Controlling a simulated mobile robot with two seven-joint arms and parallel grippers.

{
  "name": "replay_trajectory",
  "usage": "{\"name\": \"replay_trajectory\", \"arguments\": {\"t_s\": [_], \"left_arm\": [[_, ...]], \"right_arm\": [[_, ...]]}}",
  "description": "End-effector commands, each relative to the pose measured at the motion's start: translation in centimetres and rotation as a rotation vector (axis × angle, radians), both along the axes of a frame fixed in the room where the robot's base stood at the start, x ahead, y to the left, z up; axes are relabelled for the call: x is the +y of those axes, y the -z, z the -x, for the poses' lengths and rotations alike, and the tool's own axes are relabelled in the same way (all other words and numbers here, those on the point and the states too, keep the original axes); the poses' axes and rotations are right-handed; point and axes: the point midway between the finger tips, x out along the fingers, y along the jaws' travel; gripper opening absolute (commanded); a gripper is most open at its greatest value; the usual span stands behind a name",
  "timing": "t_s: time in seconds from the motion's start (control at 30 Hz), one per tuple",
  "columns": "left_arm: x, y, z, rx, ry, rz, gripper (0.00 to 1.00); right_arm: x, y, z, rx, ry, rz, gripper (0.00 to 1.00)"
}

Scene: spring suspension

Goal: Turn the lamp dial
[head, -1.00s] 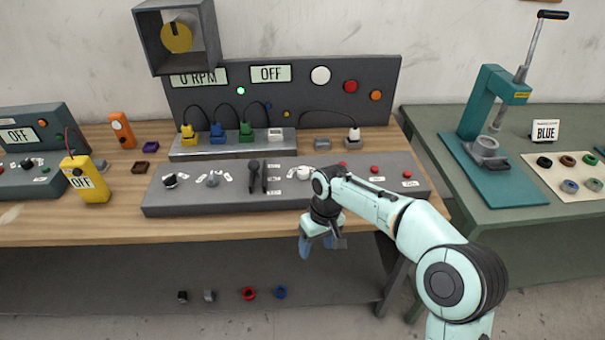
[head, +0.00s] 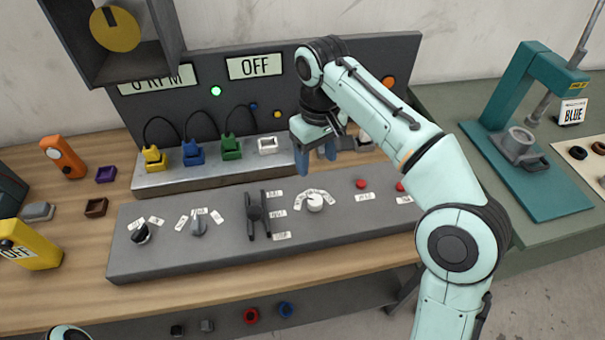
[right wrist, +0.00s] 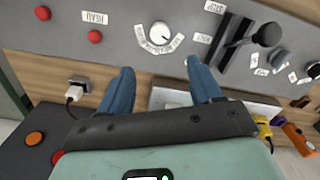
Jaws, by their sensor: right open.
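A white dial (head: 314,201) with a fan of small labels sits on the grey sloped console (head: 180,248). The dial (right wrist: 160,32) also shows in the right wrist view, ahead of my fingertips. The label print is too small to read, so I cannot tell which knob is the lamp's. A black knob (head: 141,234) and a grey knob (head: 199,226) stand further left. My right gripper (head: 316,168) is open and empty, blue fingers pointing down, above the console's back edge behind the white dial. In the right wrist view the fingers (right wrist: 160,70) are apart. My left gripper is out of view.
A black lever (head: 256,211) stands left of the white dial, and red buttons (head: 361,184) are to its right. A rail with coloured plugs (head: 190,154) lies behind. The back panel's screen (head: 255,67) reads OFF. A teal press (head: 525,160) stands at right.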

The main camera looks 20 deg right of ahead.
Motion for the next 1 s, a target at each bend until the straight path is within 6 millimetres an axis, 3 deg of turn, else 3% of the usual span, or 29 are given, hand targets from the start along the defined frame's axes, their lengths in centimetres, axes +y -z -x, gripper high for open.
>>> {"name": "replay_trajectory", "arguments": {"t_s": [0.17, 0.6, 0.8, 1.0], "left_arm": [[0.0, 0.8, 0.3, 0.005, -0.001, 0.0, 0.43], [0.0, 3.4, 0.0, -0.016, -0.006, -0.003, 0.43], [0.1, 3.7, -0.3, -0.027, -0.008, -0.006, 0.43], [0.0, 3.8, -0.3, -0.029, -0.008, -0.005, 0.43]], "right_arm": [[0.0, 1.8, 0.1, 0.004, 0.001, 0.001, 0.64], [0.0, 10.7, 0.1, 0.004, 0.0, 0.001, 0.64], [0.0, 12.9, 0.1, 0.002, 0.0, -0.001, 0.64], [0.0, 13.4, 0.1, 0.001, 0.001, -0.001, 0.64]]}}
